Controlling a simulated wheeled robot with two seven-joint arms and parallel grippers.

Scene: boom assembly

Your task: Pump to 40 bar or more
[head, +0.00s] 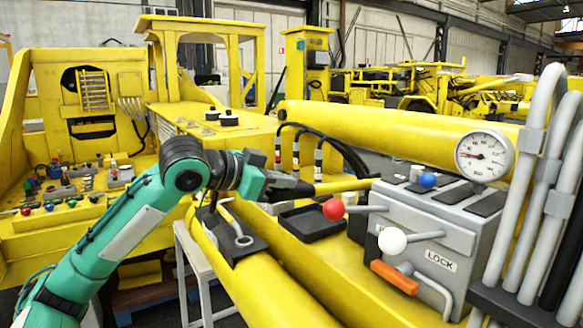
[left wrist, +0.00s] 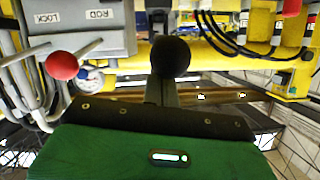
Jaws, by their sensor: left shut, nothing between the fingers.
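The pressure gauge (head: 484,157) has a white dial on the grey valve block (head: 430,225). Its needle lies toward the left of the dial; the figures are too small to read. A slim yellow bar (head: 348,185) runs from near my left gripper toward the block. My left gripper (head: 308,188) is shut and empty at the bar's left end; I cannot tell whether they touch. A dark round shape (left wrist: 171,57) is central in the left wrist view; I cannot tell what it is. My right gripper is not in view.
Levers with red (head: 334,209), white (head: 392,240) and blue (head: 428,180) knobs and an orange handle (head: 394,277) stick out from the block. Grey pipes (head: 533,170) stand at right. A black tray (head: 312,222) lies below my gripper. Black hoses (head: 335,140) curve behind it.

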